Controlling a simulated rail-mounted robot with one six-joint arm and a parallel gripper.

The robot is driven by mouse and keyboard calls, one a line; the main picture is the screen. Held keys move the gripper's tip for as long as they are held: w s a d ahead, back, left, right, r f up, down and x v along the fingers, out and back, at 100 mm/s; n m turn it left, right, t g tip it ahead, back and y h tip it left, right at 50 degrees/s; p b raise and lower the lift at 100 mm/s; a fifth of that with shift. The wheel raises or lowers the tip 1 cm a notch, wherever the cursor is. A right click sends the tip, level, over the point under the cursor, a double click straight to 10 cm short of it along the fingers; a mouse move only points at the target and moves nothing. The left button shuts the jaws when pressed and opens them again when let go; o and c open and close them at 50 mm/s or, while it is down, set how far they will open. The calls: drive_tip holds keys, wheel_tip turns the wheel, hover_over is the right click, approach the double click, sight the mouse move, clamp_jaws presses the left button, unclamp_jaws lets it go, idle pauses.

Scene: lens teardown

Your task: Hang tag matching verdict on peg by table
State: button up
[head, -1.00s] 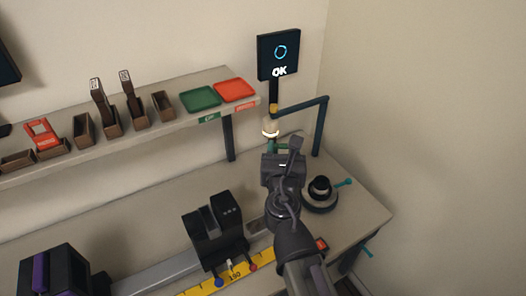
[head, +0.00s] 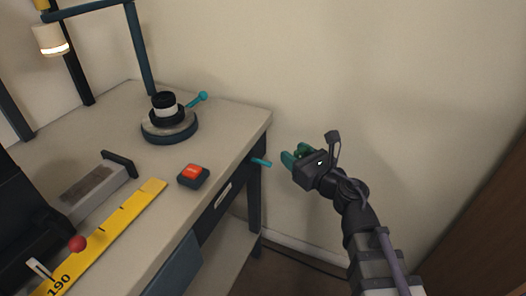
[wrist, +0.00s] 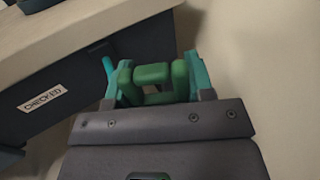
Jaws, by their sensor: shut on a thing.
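My gripper (head: 296,157) is shut on a green tag (wrist: 151,74), which shows between the teal fingers in the wrist view as a frame-like green shape with an opening. The tag is mostly hidden by the gripper in the head view. A short teal peg (head: 261,162) sticks out from the right side of the table, near its corner. It also shows in the wrist view (wrist: 108,68), just left of the gripper. My gripper is beyond the table's right edge, a short way right of the peg. I see a gap between tag and peg in the head view.
The table (head: 105,115) bears a round dark stand (head: 170,127) with a teal lever, a red button (head: 193,174) and a yellow ruler (head: 110,235). A plate reading CHECKED (wrist: 46,100) is on the table front. Free room lies between table and right wall.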

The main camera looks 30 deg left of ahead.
sight(249, 157)
drive_tip(key=s+f+g, duration=0.1)
drive_tip(key=d+f+n+g, duration=0.1)
drive_tip(key=s+n+g, duration=0.1)
drive_tip(key=shift+s+d+f+g+y, duration=0.25)
drive_tip(key=shift+s+f+g+y, duration=0.05)
drive_tip(key=shift+f+y, duration=0.1)
drive_tip(key=shift+n+g, duration=0.4)
drive_tip(key=shift+s+a+f+b, duration=0.1)
drive_tip(key=shift+s+a+b, duration=0.2)
drive_tip(key=shift+a, duration=1.3)
drive_tip(key=shift+s+a+f+b, duration=0.15)
drive_tip(key=shift+s+a, duration=0.3)
drive_tip(key=shift+a, duration=1.2)
drive_tip(key=shift+s+a+f+b, duration=0.15)
drive_tip(key=shift+s+a, duration=0.2)
drive_tip(key=shift+a, duration=1.25)
drive_tip(key=shift+a+r, duration=0.15)
drive_tip(key=shift+a, duration=0.2)
drive_tip(key=o, duration=1)
drive_tip(key=shift+w+r, duration=0.1)
drive_tip(key=shift+w, duration=0.05)
drive_tip(key=d, duration=0.4)
drive_tip(key=s+d, duration=0.1)
drive_tip(key=d, duration=0.6)
drive_tip(key=shift+s+d, duration=0.2)
drive_tip(key=shift+d, duration=0.1)
